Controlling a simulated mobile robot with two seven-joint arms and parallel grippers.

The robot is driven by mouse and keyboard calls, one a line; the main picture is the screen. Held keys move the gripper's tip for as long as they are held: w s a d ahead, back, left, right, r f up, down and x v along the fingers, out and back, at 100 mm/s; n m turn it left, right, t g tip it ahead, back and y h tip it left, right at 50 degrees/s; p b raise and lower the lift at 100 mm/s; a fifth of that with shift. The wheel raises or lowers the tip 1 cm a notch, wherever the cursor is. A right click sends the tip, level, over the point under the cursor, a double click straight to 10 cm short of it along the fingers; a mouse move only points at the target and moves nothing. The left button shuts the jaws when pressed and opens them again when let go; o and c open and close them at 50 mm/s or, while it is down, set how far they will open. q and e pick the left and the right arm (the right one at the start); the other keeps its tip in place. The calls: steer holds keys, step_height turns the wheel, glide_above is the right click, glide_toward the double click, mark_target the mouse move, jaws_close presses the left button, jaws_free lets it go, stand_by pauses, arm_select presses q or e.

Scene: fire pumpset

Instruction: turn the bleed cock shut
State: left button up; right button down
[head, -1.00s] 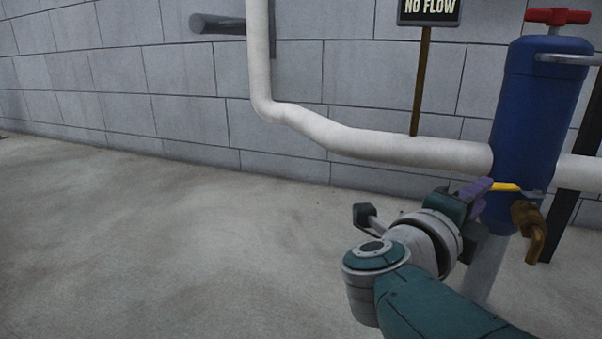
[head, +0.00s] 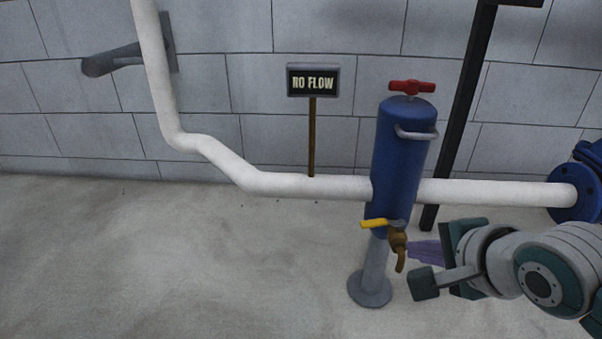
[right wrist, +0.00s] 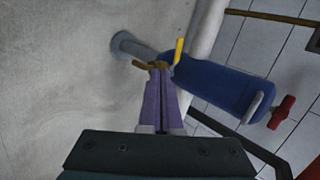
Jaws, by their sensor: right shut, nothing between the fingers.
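The bleed cock is a brass tap (head: 397,240) low on the front of the blue cylinder (head: 400,150). Its spout points down, and its yellow lever (head: 374,223) sticks out level to the left. My right gripper (head: 411,248), with purple fingers, is shut and empty, just right of the brass spout. In the right wrist view the closed fingertips (right wrist: 160,70) overlap the brass tap (right wrist: 142,64), with the yellow lever (right wrist: 179,50) just beyond; whether they touch is unclear. My left gripper is not in view.
A white pipe (head: 300,186) runs into the cylinder from both sides. A red T-handle (head: 412,87) tops the cylinder, with a grey side handle (head: 417,133) below. A sign (head: 313,80) reads NO FLOW. A blue flange (head: 574,192) is at the right. The left floor is clear.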

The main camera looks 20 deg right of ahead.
mark_target(383, 223)
steer(key=w+r+b+x, duration=0.1)
steer(key=r+b+x, duration=0.1)
steer(key=b+x, duration=0.8)
steer(key=x, duration=0.3)
steer(key=shift+w+r+b, duration=0.2)
steer(key=shift+r+b, duration=0.05)
steer(key=shift+b, duration=0.05)
steer(key=shift+d, duration=0.1)
